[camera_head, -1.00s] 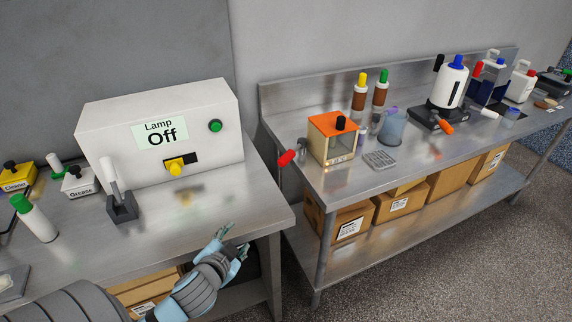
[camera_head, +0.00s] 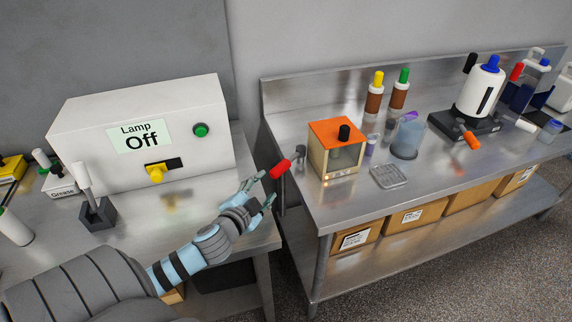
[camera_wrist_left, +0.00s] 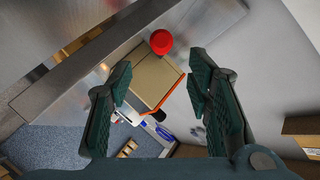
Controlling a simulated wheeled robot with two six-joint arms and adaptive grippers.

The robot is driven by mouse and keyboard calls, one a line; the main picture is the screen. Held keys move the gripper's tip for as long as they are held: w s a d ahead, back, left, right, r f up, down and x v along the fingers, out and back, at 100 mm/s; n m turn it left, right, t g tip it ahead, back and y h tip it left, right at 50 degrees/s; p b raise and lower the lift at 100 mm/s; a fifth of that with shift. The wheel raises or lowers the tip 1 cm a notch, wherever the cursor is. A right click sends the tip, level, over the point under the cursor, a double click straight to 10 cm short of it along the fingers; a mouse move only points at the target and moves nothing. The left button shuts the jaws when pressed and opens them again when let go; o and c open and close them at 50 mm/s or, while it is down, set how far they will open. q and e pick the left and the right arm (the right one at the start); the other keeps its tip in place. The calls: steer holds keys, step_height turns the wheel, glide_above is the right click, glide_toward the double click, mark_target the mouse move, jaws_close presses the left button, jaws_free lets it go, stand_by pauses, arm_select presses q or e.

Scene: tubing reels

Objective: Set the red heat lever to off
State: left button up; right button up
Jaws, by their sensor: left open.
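The red lever (camera_head: 281,169) sticks out past the left end of the right-hand bench, on a grey mount (camera_head: 299,154) beside an orange-topped box (camera_head: 337,130). Its red end also shows in the left wrist view (camera_wrist_left: 161,42), between the finger lines and beyond the tips. My left gripper (camera_head: 261,190) is open and empty. It is close to the lever's lower left end in the head view; I cannot tell whether they touch. No off marking for the lever is readable. My right gripper is not in view.
The left bench holds a white lamp box (camera_head: 140,135) reading "Lamp Off", with a yellow knob (camera_head: 156,174) and green button (camera_head: 201,130). A gap separates the benches. A clear tray (camera_head: 390,176), a blue-grey beaker (camera_head: 407,138) and bottles stand right of the orange-topped box.

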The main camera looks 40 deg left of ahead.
mark_target(280, 169)
arm_select(q)
steer(key=x, duration=0.5)
steer(key=shift+w+a+r+b, duration=0.1)
steer(key=shift+w+a+b, duration=0.05)
steer(key=shift+w+b, duration=0.25)
steer(key=x, duration=0.6)
steer(key=shift+w+b, duration=0.15)
steer(key=shift+b, duration=0.15)
jaws_close()
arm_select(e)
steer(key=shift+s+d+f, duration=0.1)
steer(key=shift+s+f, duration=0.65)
